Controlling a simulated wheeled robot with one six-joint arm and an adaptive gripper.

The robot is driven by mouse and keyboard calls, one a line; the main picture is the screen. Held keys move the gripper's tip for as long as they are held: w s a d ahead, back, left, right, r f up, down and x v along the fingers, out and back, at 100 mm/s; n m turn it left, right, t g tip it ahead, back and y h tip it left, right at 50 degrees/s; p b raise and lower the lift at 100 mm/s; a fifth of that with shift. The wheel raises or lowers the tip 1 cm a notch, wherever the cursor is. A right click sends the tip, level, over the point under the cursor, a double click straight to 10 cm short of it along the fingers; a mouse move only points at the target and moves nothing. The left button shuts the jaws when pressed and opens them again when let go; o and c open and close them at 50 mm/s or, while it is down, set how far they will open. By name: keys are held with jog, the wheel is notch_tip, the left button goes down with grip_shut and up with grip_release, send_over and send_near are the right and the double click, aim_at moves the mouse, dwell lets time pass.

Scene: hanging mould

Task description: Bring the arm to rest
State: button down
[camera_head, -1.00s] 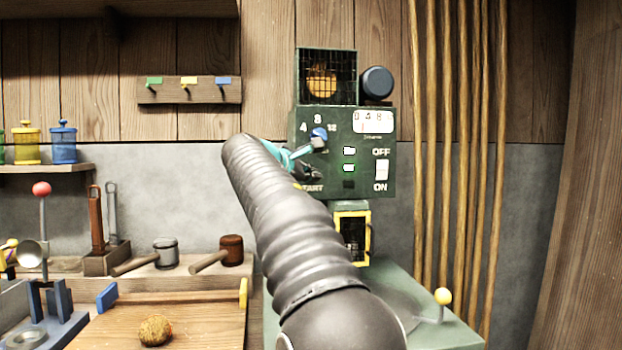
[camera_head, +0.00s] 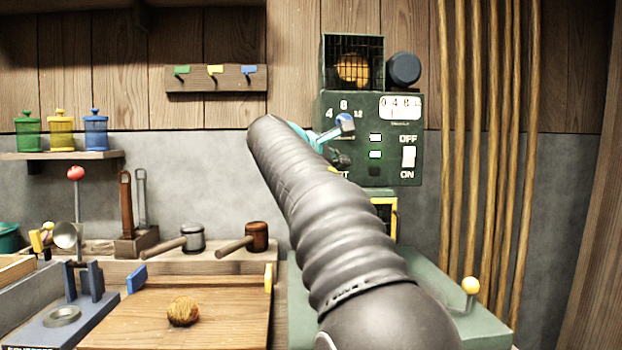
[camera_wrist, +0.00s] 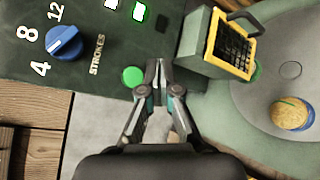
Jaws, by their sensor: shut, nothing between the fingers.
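My gripper (camera_wrist: 158,72) is shut and empty in the wrist view, its fingertips together close to a green button (camera_wrist: 132,76) on the machine's dark green panel (camera_wrist: 95,45). I cannot tell whether the tips touch the panel. In the head view my arm reaches up and forward to the green machine (camera_head: 388,165), and the gripper there is mostly hidden behind my arm.
A yellow-framed hatch (camera_wrist: 230,45) stands right of the gripper. A brown ball (camera_head: 183,311) lies on the wooden board (camera_head: 220,335). Two mallets (camera_head: 192,237) lie on a ledge behind it. Wooden poles (camera_head: 490,150) stand at right.

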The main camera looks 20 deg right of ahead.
jog(key=s+a+f+m+y, duration=0.4)
jog(key=s+a+f, duration=0.2)
jog(key=s+f, duration=0.6)
jog(key=s+a+f+m+g+y, duration=0.1)
jog(key=s+a+f+m+y, duration=0.3)
jog(key=s+f, duration=0.8)
jog(key=s+a+f+m+g+y, duration=0.1)
jog(key=s+a+f+m+y, duration=0.3)
jog(key=s+a+f, duration=0.4)
jog(key=s+f+y, duration=0.1)
jog(key=s+f, duration=0.3)
jog(key=f, duration=0.3)
jog(key=shift+f, duration=0.3)
